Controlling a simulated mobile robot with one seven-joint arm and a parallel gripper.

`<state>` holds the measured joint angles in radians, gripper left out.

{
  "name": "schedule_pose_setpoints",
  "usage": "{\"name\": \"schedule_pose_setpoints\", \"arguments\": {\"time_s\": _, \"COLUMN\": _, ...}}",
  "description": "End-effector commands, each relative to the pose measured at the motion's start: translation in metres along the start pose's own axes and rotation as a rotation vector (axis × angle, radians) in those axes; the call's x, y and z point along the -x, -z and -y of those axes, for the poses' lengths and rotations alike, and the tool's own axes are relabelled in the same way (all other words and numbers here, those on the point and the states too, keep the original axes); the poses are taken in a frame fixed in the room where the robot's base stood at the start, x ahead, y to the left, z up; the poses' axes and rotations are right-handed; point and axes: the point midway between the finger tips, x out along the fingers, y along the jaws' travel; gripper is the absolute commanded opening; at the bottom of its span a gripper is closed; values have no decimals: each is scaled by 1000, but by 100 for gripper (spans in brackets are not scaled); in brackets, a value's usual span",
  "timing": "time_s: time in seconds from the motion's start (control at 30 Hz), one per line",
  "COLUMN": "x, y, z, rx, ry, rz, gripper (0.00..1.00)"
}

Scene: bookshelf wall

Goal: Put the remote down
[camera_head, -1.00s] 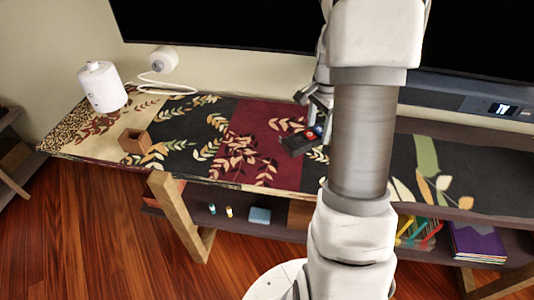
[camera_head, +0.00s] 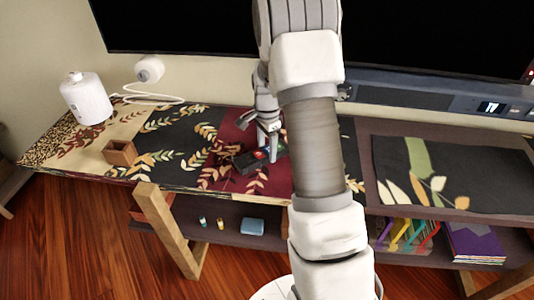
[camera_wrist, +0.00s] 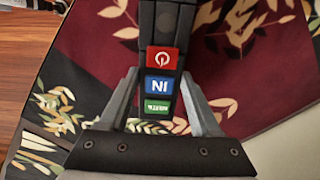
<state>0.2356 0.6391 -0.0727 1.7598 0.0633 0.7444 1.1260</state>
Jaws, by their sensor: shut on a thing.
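The remote (camera_wrist: 161,60) is a dark bar with red, blue and green buttons, seen from above in the wrist view. My gripper (camera_wrist: 159,82) is shut on it, with a finger on each side. In the head view, the remote (camera_head: 247,160) is low over the dark red panel of the patterned cloth (camera_head: 205,180) on the low cabinet, partly hidden by my gripper (camera_head: 267,143). I cannot tell whether it touches the cloth.
A white cylinder (camera_head: 86,98) and a white corded object (camera_head: 150,69) stand at the back left. A small brown box (camera_head: 120,153) is left of the remote. A large black screen (camera_head: 440,45) rises behind, above a soundbar (camera_head: 410,98).

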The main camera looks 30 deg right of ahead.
Motion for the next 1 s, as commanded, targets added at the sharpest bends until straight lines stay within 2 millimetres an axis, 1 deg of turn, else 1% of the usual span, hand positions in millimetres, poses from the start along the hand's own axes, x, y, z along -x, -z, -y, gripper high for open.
{"name": "schedule_pose_setpoints", "arguments": {"time_s": 0.03, "x": -10, "y": 0, "z": 0, "rx": 0, "ry": -1, "rz": 1, "gripper": 0}}
{"name": "schedule_pose_setpoints", "arguments": {"time_s": 0.1, "x": -14, "y": 0, "z": 0, "rx": -1, "ry": 0, "rz": 0, "gripper": 0}}
{"name": "schedule_pose_setpoints", "arguments": {"time_s": 0.3, "x": -13, "y": 0, "z": 0, "rx": -1, "ry": 1, "rz": 0, "gripper": 0}}
{"name": "schedule_pose_setpoints", "arguments": {"time_s": 0.47, "x": -17, "y": 0, "z": 0, "rx": 0, "ry": 1, "rz": 0, "gripper": 0}}
{"name": "schedule_pose_setpoints", "arguments": {"time_s": 0.5, "x": -17, "y": 0, "z": 0, "rx": 0, "ry": 1, "rz": 0, "gripper": 70}}
{"name": "schedule_pose_setpoints", "arguments": {"time_s": 0.57, "x": -16, "y": 0, "z": 0, "rx": 0, "ry": 1, "rz": 0, "gripper": 80}}
{"name": "schedule_pose_setpoints", "arguments": {"time_s": 0.6, "x": -16, "y": 0, "z": 0, "rx": 0, "ry": 1, "rz": 0, "gripper": 88}}
{"name": "schedule_pose_setpoints", "arguments": {"time_s": 0.63, "x": -16, "y": 0, "z": 0, "rx": 0, "ry": 1, "rz": 0, "gripper": 93}}
{"name": "schedule_pose_setpoints", "arguments": {"time_s": 0.67, "x": -16, "y": 0, "z": 0, "rx": 0, "ry": 1, "rz": 0, "gripper": 94}}
{"name": "schedule_pose_setpoints", "arguments": {"time_s": 0.9, "x": -16, "y": 0, "z": 0, "rx": 0, "ry": 1, "rz": 0, "gripper": 94}}
{"name": "schedule_pose_setpoints", "arguments": {"time_s": 1.0, "x": -10, "y": 0, "z": 0, "rx": -1, "ry": 1, "rz": 0, "gripper": 94}}
